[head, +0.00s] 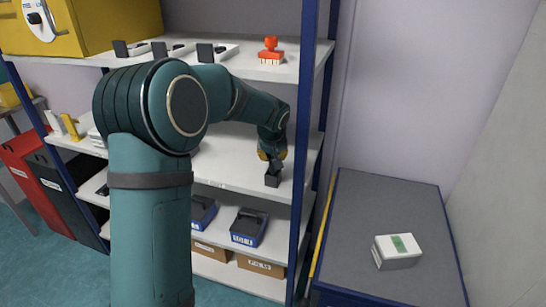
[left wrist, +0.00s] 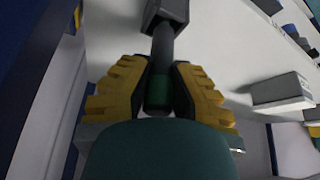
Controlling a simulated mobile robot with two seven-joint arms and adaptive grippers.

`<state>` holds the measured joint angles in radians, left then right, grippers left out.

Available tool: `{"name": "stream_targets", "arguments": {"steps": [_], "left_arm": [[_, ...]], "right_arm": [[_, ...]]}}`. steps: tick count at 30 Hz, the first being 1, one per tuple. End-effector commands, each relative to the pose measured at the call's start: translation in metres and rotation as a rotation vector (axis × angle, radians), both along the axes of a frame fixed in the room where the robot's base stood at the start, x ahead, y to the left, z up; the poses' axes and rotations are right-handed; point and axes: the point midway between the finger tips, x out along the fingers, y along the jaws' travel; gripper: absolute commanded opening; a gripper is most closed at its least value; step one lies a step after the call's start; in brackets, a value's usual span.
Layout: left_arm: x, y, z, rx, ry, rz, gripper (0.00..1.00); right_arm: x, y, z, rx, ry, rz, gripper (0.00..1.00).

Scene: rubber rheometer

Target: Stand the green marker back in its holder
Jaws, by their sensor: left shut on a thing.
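The green marker (left wrist: 161,55) is a dark grey cylinder with a green band, seen in the left wrist view between my left gripper's yellow-padded fingers. My left gripper (left wrist: 158,82) is shut on it around the green band. The marker's far end meets a dark square block (left wrist: 166,12), which looks like the holder; I cannot tell how deep it goes in. In the head view my left gripper (head: 271,154) is just above the dark block (head: 272,180), at the right front of the middle shelf; the marker is mostly hidden there. My right gripper is not in view.
A blue shelf post (head: 301,150) stands close to the right of the gripper. The shelf above holds a red stamp (head: 270,50). A white box (head: 398,251) lies on the grey cabinet (head: 375,210).

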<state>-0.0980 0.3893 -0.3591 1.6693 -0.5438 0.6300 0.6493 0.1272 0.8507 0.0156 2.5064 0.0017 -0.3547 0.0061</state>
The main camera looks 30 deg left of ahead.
Motion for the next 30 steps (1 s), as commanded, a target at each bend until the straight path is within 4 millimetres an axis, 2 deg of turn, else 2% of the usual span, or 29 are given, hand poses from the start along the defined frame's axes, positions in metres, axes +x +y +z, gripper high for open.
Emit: {"name": "stream_targets", "arguments": {"steps": [5, 7, 12, 26, 27, 28, 30], "left_arm": [[0.006, 0.004, 0.002, -0.057, 0.096, 0.001, 0.0], [0.005, 0.002, -0.013, -0.056, 0.1, -0.002, 0.0], [0.005, 0.002, -0.026, -0.055, 0.096, -0.002, 0.0], [0.005, 0.002, -0.032, -0.054, 0.094, -0.001, 0.0], [0.005, 0.002, -0.031, -0.054, 0.094, -0.001, 0.3], [0.005, 0.002, -0.031, -0.054, 0.094, -0.001, 0.41], [0.005, 0.002, -0.031, -0.054, 0.094, -0.001, 0.42]], "right_arm": [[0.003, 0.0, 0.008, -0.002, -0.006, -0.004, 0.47], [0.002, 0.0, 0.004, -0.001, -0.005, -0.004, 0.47], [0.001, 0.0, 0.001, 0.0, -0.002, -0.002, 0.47], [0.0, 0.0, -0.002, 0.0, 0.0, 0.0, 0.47], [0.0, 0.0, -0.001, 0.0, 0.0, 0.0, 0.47], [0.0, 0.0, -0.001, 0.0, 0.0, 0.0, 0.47], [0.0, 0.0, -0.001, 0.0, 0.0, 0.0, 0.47]]}}
